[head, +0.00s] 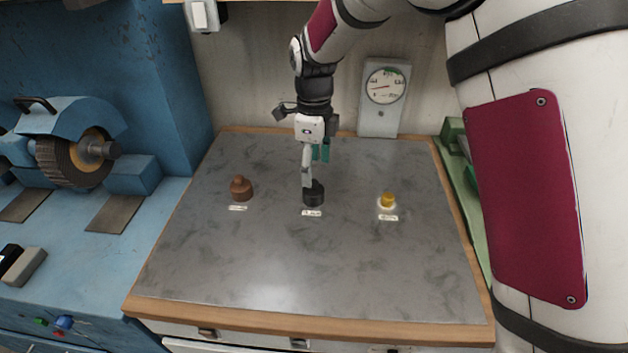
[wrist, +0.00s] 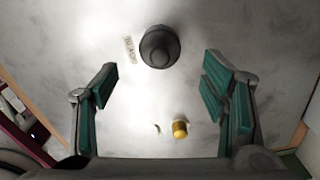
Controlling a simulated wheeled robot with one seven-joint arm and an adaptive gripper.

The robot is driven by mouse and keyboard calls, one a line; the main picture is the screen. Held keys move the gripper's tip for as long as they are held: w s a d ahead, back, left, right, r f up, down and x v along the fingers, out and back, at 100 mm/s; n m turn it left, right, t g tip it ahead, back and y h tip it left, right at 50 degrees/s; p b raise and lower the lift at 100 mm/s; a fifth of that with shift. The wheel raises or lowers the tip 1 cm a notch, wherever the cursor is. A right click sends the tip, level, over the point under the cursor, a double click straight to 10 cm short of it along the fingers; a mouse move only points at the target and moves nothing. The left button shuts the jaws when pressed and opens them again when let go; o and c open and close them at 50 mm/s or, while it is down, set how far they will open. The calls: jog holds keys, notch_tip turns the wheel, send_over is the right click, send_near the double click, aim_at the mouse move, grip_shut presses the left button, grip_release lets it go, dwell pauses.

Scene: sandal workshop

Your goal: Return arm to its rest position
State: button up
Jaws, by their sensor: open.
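My gripper (head: 316,160) hangs from my arm over the back middle of the grey worktop. In the wrist view its two teal-padded fingers (wrist: 160,95) are spread wide with nothing between the pads. A black knobbed weight-like piece (head: 314,195) stands on the worktop just in front of and below the gripper; it also shows in the wrist view (wrist: 159,47), beyond the fingertips and apart from them. A brown knobbed piece (head: 241,189) stands to the left. A small yellow piece (head: 387,200) stands to the right and shows in the wrist view (wrist: 180,129).
The grey worktop (head: 290,265) has a wooden edge and is clear at the front. Small labels lie before the pieces. A dial gauge (head: 385,88) stands at the back wall. A blue bench with a grinding wheel (head: 75,158) is at left, a green tray (head: 462,205) at right.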

notch_tip(320, 180, up, 5)
jog(key=shift+f, duration=0.2)
jog(key=s+d+r+n+t, duration=0.2)
jog(key=s+d+r+n, duration=0.7)
jog(key=s+d+r, duration=0.3)
jog(key=s+d+n+t, duration=0.1)
jog(key=s+d+n, duration=0.4)
jog(key=s, duration=0.3)
jog(key=s+d+n+t, duration=0.1)
jog(key=s+d+n, duration=0.4)
jog(key=s+n, duration=0.2)
jog(key=shift+s+t, duration=0.4)
jog(key=shift+s, duration=0.7)
